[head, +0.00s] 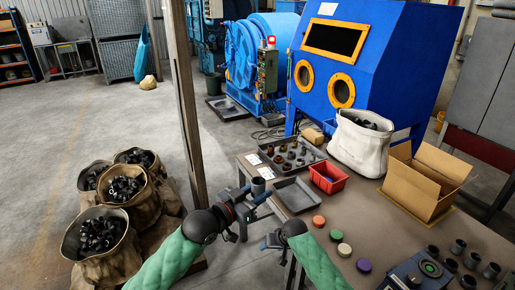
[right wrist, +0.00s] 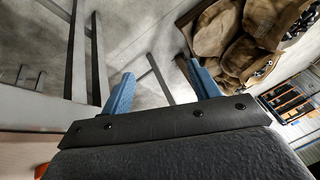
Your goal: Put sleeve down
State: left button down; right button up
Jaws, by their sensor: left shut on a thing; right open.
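My left gripper (head: 254,201) is shut on a small dark grey sleeve (head: 258,186), just off the left edge of the workbench (head: 395,228) in the head view. The sleeve looks roughly upright, near the empty grey tray (head: 295,196); whether anything supports it from below I cannot tell. My right gripper (head: 273,241) is low in front of the bench edge, partly hidden by its own arm. In the right wrist view its two blue fingers (right wrist: 160,72) are apart with nothing between them. Several similar dark sleeves (head: 459,247) stand at the bench's right.
A post (head: 184,110) rises behind my left arm. Sacks (head: 100,240) stand at left.

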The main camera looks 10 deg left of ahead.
jog(key=w+a+r+n, duration=0.1)
jog(key=w+a+r, duration=0.15)
jog(key=r, duration=0.65)
jog(key=w+a+r, duration=0.2)
jog(key=w+r, duration=0.1)
jog(key=r, duration=0.5)
notch_tip(320, 180, up, 32)
jog(key=n+g+h, duration=0.4)
jog(key=n, duration=0.2)
send_over(258, 185)
jog(key=w, duration=0.2)
notch_tip(258, 185, down, 11)
jog(key=shift+a+r, duration=0.1)
jog(key=shift+a, duration=0.05)
